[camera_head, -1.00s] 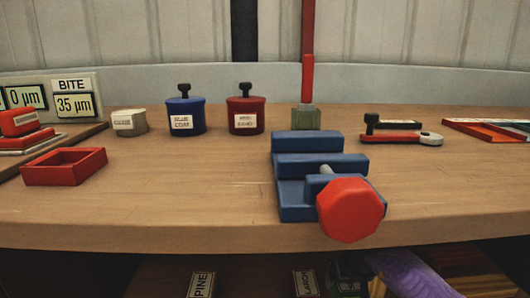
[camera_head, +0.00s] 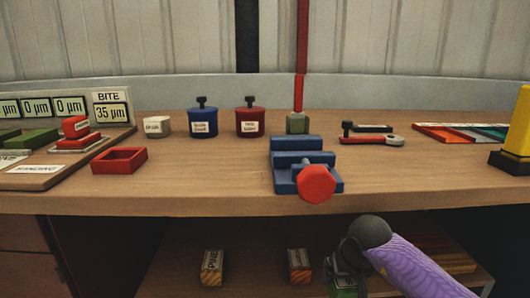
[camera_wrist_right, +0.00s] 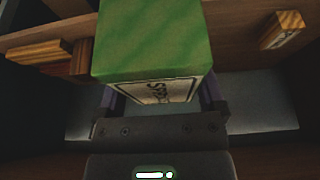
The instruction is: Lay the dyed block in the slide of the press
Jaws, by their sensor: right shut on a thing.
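A green block (camera_wrist_right: 155,45) with a pale label, its lettering hard to read, is in my right gripper (camera_wrist_right: 160,105) in the right wrist view. The fingers are shut on its sides. In the head view this gripper (camera_head: 345,278) is low at the front, below the bench top and before the shelf, with a bit of green at its lower end. A blue vise-like device (camera_head: 284,160) with a red octagonal knob (camera_head: 317,184) stands at the bench's front middle. It may be the press; I cannot tell which part is its slide. My left gripper is not in view.
Wood blocks labelled PINE (camera_head: 212,267) and another (camera_head: 299,265) lie on the shelf under the bench (camera_head: 190,203). Blue (camera_head: 203,122) and red (camera_head: 250,121) pots, a red tray (camera_head: 119,160), a red wrench-like tool (camera_head: 372,140) and a gauge board (camera_head: 115,97) stand on top.

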